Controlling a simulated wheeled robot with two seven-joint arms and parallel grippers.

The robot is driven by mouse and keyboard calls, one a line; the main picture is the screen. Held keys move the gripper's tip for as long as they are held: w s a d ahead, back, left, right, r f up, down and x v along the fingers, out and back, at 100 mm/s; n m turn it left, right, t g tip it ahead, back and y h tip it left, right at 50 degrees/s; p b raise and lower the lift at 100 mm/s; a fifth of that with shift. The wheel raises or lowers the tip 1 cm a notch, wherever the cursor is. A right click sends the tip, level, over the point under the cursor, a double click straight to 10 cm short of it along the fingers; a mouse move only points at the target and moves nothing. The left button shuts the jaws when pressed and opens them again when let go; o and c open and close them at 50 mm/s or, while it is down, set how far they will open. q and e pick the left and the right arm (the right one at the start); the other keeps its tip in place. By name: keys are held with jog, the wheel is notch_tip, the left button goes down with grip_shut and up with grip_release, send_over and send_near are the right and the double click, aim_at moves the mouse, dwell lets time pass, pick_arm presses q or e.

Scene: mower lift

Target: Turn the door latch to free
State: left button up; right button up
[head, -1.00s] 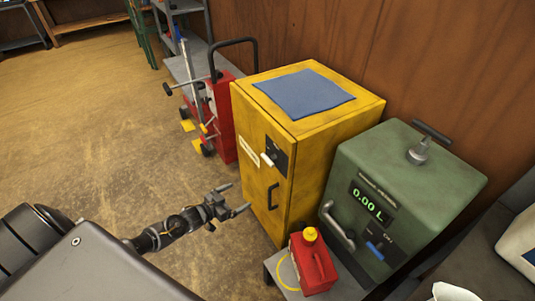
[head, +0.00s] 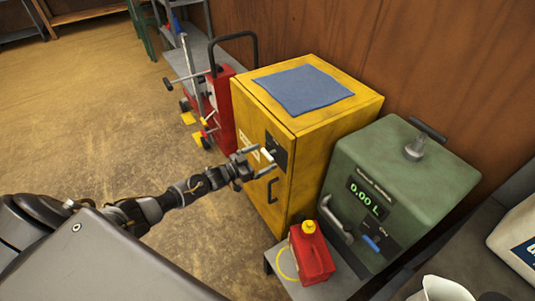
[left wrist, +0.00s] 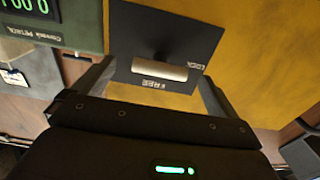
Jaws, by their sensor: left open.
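The yellow cabinet (head: 300,130) has a dark latch plate (head: 277,152) on its door, above a dark pull handle (head: 272,190). A pale latch bar (head: 266,155) sits on the plate. In the left wrist view the latch bar (left wrist: 159,70) lies horizontal in the picture, one end towards the LOCK label (left wrist: 196,66), with the FREE label (left wrist: 159,83) beside its long side. My left gripper (head: 258,161) is open and empty in front of the plate, its fingers either side of the bar in the wrist view. Contact cannot be told. My right gripper is out of view.
A green petrol pump (head: 400,180) stands right of the cabinet. A red can (head: 312,258) with a yellow cap sits on a low grey stand in front. A red wheeled jack (head: 222,110) stands left. A blue cloth (head: 303,89) lies on top of the cabinet.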

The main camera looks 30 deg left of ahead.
aim_at(270, 154)
pick_arm(q)
jog(key=shift+x, duration=1.45)
jog(key=c, duration=0.9)
